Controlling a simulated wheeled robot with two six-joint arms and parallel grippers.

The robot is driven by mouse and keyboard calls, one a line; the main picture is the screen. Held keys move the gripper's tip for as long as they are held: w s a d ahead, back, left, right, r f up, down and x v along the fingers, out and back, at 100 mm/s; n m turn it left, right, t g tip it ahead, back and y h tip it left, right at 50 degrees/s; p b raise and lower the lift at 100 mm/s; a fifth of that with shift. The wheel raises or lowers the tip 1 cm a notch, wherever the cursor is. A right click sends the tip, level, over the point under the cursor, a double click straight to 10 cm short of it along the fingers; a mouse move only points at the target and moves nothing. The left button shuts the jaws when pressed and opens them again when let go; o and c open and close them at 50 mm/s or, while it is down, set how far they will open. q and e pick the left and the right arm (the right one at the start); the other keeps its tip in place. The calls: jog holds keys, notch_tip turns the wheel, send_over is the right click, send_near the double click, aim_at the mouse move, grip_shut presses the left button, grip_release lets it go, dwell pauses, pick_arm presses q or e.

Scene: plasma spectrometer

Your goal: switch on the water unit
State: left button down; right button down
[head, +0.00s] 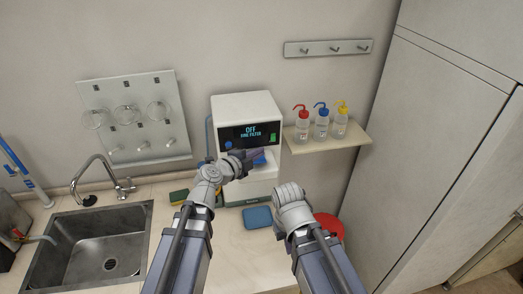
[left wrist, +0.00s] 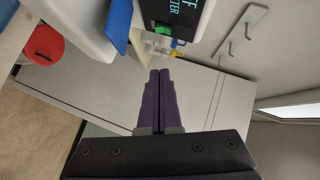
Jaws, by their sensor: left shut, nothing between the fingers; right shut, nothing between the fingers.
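The water unit (head: 245,104) is a white box on the counter against the wall. Its dark front panel (head: 236,132) shows the word OFF in blue letters. A green switch (head: 272,137) is at the panel's right end; it also shows in the left wrist view (left wrist: 163,29). My left gripper (head: 262,154) is shut and empty, in front of the unit just below the panel. In the left wrist view its fingertips (left wrist: 160,73) appear below the green switch, apart from it. My right gripper (head: 289,190) is shut, lower and to the right; its fingertips are hard to make out.
A shelf (head: 350,136) to the right holds wash bottles with red, blue and yellow tops. A blue pad (head: 257,217) lies on the counter below the unit. A sink (head: 100,245) is at left, a red round object (head: 330,226) at right.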

aim_at(273, 137)
pick_arm(q)
jog(key=b+x, duration=0.2)
jog(key=x, duration=0.7)
jog(key=shift+w+f+b, duration=0.1)
jog(key=shift+f+b, duration=0.05)
jog(key=shift+b, duration=0.15)
jog(key=w, duration=0.1)
jog(key=w+f+b, duration=0.1)
jog(key=w, duration=0.1)
jog(key=shift+w+a+f, duration=0.1)
jog(key=shift+a+f, duration=0.1)
jog(key=shift+a, duration=0.1)
jog(key=shift+w+a, duration=0.15)
